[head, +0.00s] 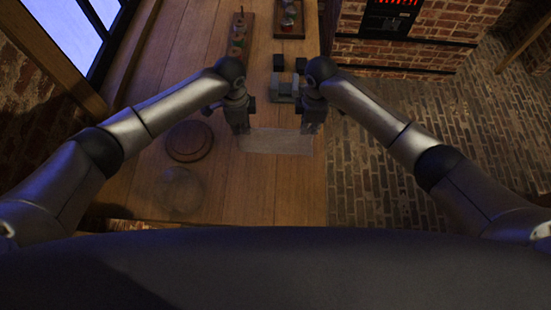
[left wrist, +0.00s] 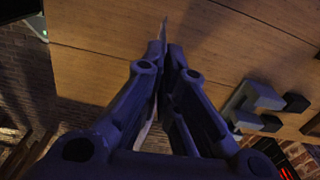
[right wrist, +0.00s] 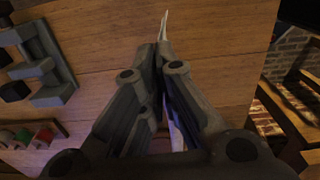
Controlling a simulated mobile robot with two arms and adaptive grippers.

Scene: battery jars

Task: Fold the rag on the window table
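The rag (head: 277,141) is a pale, thin rectangle at the wooden window table (head: 255,200), near its right edge. My left gripper (head: 240,128) is at the rag's left end and my right gripper (head: 308,128) is at its right end. In the left wrist view the fingers (left wrist: 166,50) are shut on a thin pale edge of the rag (left wrist: 163,28). In the right wrist view the fingers (right wrist: 162,50) are likewise shut on a thin edge of the rag (right wrist: 165,25). Whether the rag touches the tabletop is unclear.
A dark round wooden piece (head: 190,141) and a clear glass item (head: 180,190) stand left of the rag. A grey block fixture (head: 285,88) is behind it. A wooden rack (head: 239,37) and a small tray (head: 289,35) are farther back. The front table area is clear.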

